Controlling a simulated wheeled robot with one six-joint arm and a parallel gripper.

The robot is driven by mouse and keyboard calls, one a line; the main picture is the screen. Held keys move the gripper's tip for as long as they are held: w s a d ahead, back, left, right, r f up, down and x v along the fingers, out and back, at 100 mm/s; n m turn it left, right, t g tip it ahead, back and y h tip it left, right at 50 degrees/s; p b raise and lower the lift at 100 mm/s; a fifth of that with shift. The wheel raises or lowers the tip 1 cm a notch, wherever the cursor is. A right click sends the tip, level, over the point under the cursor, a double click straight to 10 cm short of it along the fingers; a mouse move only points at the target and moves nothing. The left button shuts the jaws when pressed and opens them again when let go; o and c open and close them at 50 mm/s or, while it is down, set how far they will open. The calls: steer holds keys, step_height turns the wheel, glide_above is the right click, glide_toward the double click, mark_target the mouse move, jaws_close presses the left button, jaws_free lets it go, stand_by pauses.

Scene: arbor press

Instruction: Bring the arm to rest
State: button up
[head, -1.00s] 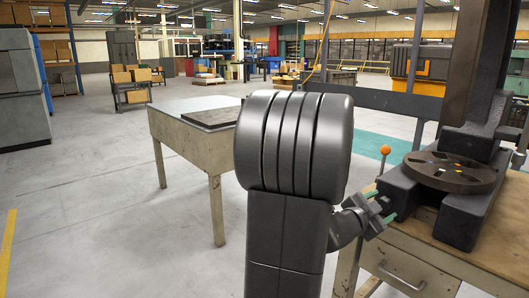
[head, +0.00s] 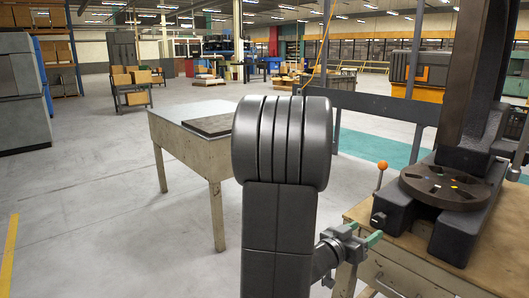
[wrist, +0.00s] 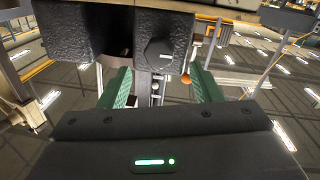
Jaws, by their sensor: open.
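My gripper (head: 376,237) is open and empty in the head view, low beside the left front of the arbor press (head: 392,208). Its green fingers point right, towards the press and its bench, with no contact that I can make out. In the wrist view, my gripper (wrist: 160,80) shows two green fingers spread apart. The dark base of the press (wrist: 88,32) fills the top left there, in front of the fingers. My upper arm stands upright in the middle of the head view and hides part of the floor.
The press has a round slotted plate (head: 446,187) and a lever with an orange knob (head: 382,165). It stands on a wooden bench (head: 400,254). A worktable (head: 188,146) with a dark slab (head: 210,124) is left of my arm. The floor at left is clear.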

steer(key=shift+v, duration=2)
steer(key=shift+w+a+r, duration=0.1)
